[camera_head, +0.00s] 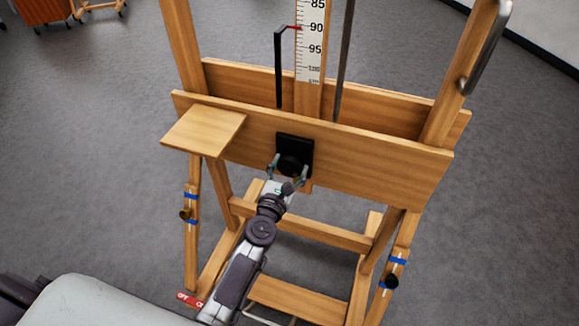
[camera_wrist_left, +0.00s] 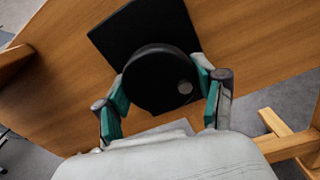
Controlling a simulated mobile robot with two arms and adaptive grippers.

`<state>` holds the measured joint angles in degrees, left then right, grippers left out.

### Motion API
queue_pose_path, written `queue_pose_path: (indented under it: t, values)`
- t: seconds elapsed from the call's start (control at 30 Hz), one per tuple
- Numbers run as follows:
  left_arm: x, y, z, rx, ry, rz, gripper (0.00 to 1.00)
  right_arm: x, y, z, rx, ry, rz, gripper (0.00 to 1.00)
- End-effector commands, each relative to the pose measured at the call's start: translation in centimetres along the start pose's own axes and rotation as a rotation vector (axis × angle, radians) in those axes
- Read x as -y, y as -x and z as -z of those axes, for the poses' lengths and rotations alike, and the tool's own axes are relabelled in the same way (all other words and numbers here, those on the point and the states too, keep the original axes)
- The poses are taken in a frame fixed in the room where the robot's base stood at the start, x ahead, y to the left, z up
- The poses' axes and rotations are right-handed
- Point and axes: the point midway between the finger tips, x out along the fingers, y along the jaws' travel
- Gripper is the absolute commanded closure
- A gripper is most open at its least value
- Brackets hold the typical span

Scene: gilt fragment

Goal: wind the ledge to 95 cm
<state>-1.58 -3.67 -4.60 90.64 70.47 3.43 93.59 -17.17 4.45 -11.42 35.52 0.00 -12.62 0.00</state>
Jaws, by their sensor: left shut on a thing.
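The wooden easel stands in front of me, with its ledge (camera_head: 370,160) running across as a broad board. A vertical white scale (camera_head: 311,45) stands behind the ledge, and a red pointer (camera_head: 294,28) on a black bracket sits at about the 90 mark. A black round knob (camera_head: 291,165) on a black square plate (camera_head: 295,143) is on the ledge's front. My left gripper (camera_head: 287,172) is shut on the knob. In the left wrist view the fingers flank the knob (camera_wrist_left: 155,75), which has a grey spot near its rim. My right gripper is not in view.
A small wooden shelf (camera_head: 204,130) juts out at the ledge's left end. The easel's legs carry blue bands and dark knobs (camera_head: 391,282). A red tag marked OFF (camera_head: 190,300) is at the lower left. Grey floor (camera_head: 90,150) around the easel is open.

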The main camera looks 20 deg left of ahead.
Motion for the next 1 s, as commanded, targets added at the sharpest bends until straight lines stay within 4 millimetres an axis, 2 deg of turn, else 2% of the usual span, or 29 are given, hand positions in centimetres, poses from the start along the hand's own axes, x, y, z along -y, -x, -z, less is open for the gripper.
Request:
queue_pose_path:
  t: [1.0]
  values:
    - [-0.1,0.0,-0.1,0.012,-0.970,0.004,0.66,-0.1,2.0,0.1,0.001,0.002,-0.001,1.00]
